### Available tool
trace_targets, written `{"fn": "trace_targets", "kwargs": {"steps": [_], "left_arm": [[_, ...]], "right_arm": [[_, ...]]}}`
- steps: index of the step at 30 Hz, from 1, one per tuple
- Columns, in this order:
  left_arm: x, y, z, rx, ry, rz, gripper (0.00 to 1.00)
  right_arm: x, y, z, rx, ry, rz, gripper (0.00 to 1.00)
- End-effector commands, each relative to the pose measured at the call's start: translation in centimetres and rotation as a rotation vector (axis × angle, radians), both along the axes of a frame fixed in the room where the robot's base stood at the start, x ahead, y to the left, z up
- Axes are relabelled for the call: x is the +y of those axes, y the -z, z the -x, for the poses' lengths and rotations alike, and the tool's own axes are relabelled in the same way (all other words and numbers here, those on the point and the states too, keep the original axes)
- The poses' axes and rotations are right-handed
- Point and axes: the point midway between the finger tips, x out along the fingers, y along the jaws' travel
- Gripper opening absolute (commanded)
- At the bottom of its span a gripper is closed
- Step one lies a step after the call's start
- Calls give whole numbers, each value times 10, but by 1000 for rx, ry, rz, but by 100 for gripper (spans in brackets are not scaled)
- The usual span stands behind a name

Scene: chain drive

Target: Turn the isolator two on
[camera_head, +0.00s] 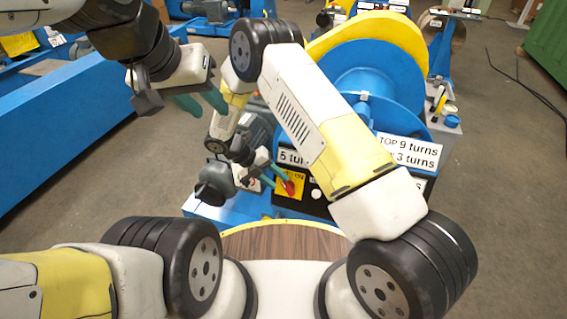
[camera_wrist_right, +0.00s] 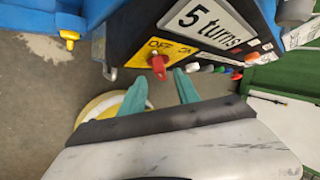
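A red rotary knob (camera_wrist_right: 158,65) sits on a yellow plate (camera_wrist_right: 143,52) marked OFF, on the dark front panel below the "5 turns" label. In the head view the red knob (camera_head: 289,187) is partly hidden by my right gripper. No number for this isolator is readable. My right gripper (camera_wrist_right: 161,77) is open; its green fingers are either side of the knob in the picture, tips close to it. I cannot tell whether they touch it. The right gripper also shows in the head view (camera_head: 272,170). My left gripper (camera_head: 205,102) is open and empty, away from the panel at upper left.
The panel belongs to a blue machine with a big yellow-rimmed wheel (camera_head: 385,35). Several small coloured buttons (camera_wrist_right: 220,70) sit to the right of the plate. A metal latch (camera_wrist_right: 110,72) sticks out left of it. A blue beam (camera_head: 60,145) stands at left; grey floor lies between.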

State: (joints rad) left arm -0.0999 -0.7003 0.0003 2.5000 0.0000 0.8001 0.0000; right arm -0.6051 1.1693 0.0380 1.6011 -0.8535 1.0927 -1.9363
Motion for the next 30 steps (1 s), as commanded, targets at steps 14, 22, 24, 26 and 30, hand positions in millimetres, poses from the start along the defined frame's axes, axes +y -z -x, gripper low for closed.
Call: {"fn": "trace_targets", "kwargs": {"steps": [14,22,24,26,30], "left_arm": [[0,0,0,0,0,0,36],[0,0,0,0,0,0,36],[0,0,0,0,0,0,36],[0,0,0,0,0,0,36],[0,0,0,0,0,0,36]], "right_arm": [[-30,36,-3,-1,3,-2,38],[-30,36,-3,-2,4,-2,20],[-30,36,-3,-2,4,-2,7],[-29,36,-3,-2,3,-2,0],[-29,36,-3,-2,3,-2,0]]}}
